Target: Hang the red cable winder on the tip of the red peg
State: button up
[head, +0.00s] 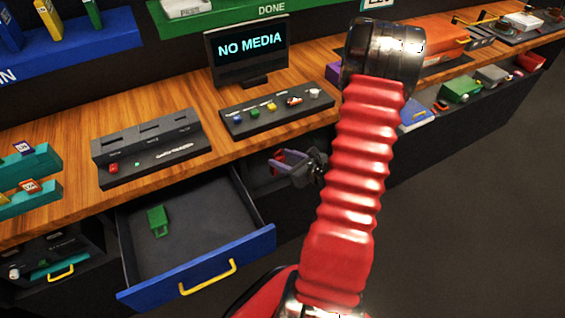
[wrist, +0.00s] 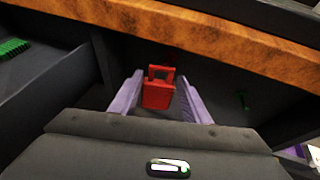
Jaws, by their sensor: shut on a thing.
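The red cable winder (wrist: 157,95) is between the two purple fingers of my gripper (wrist: 158,105) in the wrist view. It is a red block with a square loop at its top. My gripper (head: 284,166) is shut on it below the front edge of the wooden counter, to the right of the open drawer. In the head view the winder is too small to make out clearly. A small green thing (wrist: 243,99), perhaps a peg, shows in the dark space to the right in the wrist view.
The open blue-fronted drawer (head: 254,246) holds a green piece (head: 157,220) and is otherwise bare. The wooden counter (head: 60,150) overhangs the dark space.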

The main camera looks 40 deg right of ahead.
aim_at(281, 153)
jog(key=shift+w+d+f, duration=0.1)
jog(key=shift+w+d, duration=0.15)
jog(key=shift+w, duration=0.6)
jog(key=shift+w+d+f, duration=0.1)
jog(key=shift+w+d, duration=0.15)
jog(key=shift+w, duration=0.6)
jog(key=shift+w+d+f, duration=0.2)
jog(key=shift+w+f, duration=0.2)
jog(key=shift+w, duration=0.3)
jog(key=o, duration=1.2)
jog(key=shift+s, duration=0.1)
